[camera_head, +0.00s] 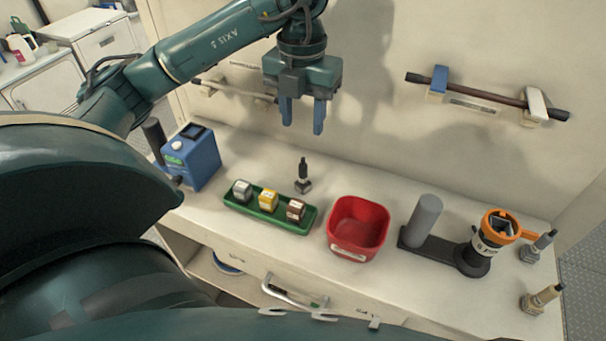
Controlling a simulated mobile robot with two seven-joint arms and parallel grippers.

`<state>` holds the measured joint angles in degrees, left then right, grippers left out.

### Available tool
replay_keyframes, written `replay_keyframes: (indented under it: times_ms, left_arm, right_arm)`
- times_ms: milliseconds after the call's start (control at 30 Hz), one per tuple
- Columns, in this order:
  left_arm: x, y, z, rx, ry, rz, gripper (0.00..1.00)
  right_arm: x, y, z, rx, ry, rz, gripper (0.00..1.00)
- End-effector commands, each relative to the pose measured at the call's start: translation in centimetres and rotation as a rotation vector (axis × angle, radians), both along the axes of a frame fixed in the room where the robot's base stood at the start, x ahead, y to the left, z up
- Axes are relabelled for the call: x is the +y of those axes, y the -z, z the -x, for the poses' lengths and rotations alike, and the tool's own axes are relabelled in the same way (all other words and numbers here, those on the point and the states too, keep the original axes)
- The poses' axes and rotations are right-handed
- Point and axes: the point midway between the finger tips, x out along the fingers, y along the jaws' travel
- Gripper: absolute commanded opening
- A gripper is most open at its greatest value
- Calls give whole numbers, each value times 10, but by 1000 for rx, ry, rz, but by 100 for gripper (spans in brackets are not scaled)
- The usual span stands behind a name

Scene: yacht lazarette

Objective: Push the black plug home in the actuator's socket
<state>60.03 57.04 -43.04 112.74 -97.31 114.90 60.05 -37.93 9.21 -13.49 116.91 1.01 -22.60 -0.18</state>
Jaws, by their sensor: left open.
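A small black plug-like piece (303,170) stands upright on the bench with a grey square foot; I cannot tell for sure that it is the task's plug. A unit with a grey upright cylinder (424,217) on a black base (440,257) stands on the right of the bench; it may be the actuator, but no socket can be made out for certain. My left gripper (303,117) is open and empty, its two blue fingers pointing down. In the picture it is above the black piece and apart from it. My right gripper is not in view.
A green tray (263,222) with three small blocks and a red bin (341,243) stand mid-bench. A blue box (203,160) is at left. Wall-mounted rods (490,93) hang behind.

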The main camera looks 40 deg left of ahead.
Motion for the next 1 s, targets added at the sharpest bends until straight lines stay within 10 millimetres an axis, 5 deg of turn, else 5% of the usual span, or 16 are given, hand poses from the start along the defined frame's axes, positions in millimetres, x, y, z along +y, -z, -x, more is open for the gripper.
replay_keyframes:
  times_ms: [400, 1000]
  left_arm:
    - [0, 64, 1, 7, -20, -5, 42]
    - [1, 128, -2, 4, -19, -5, 42]
  right_arm:
    - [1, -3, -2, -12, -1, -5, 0]
    - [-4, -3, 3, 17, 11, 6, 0]
